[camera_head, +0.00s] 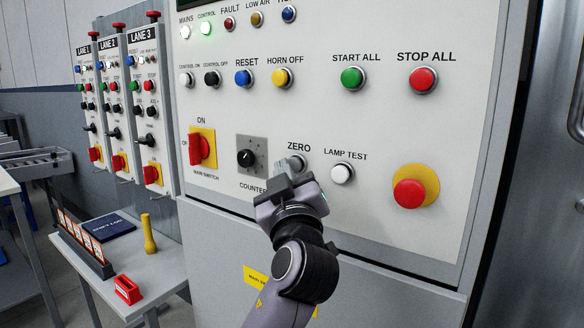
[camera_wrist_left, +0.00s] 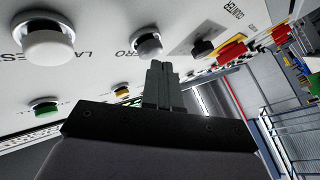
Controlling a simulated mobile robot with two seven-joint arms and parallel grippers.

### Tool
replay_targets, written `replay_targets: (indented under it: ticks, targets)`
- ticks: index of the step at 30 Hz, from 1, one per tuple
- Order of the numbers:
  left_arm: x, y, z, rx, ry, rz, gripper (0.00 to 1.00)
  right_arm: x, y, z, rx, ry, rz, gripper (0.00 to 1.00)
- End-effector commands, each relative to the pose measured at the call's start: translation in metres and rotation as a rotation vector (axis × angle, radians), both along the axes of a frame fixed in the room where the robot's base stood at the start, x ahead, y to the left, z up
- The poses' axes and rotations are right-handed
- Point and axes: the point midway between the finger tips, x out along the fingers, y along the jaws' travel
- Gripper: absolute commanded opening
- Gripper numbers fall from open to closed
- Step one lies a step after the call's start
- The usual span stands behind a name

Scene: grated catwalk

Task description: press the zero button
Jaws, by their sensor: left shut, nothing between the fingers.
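The left wrist view shows the zero button (camera_wrist_left: 147,45) just beyond the shut fingertips (camera_wrist_left: 159,68). I cannot tell whether they touch it. My right gripper is not in view.
The white lamp test button (camera_head: 342,173) is right of the zero button, and the counter knob (camera_head: 247,158) is left of it. A red emergency stop (camera_head: 409,194) sits farther right. A small table (camera_head: 145,275) with a yellow torch-like object (camera_head: 149,234) stands lower left.

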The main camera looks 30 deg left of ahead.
Motion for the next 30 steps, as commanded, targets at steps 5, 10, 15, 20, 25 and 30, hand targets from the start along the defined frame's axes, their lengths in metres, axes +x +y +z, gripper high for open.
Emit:
replay_targets:
  ticks: [5, 10, 15, 20, 25, 30]
  targets:
    - [0.0, 0.0, 0.0, 0.0, 0.0, 0.0, 0.0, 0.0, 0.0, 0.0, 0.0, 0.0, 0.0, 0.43]
    - [0.002, 0.0, 0.0, -0.001, 0.0, 0.001, 0.0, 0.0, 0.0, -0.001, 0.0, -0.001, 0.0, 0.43]
    - [0.004, 0.0, 0.0, -0.001, 0.0, 0.001, 0.0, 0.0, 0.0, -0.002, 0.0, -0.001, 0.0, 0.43]
    - [0.006, 0.0, 0.0, -0.001, 0.0, 0.001, 0.0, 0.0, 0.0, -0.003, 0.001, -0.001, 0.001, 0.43]
    - [0.008, 0.0, 0.0, -0.002, 0.0, 0.001, 0.0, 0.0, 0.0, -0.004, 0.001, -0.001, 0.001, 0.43]
    - [0.01, 0.0, -0.001, -0.001, 0.0, 0.002, 0.0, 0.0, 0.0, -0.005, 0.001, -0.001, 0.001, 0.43]
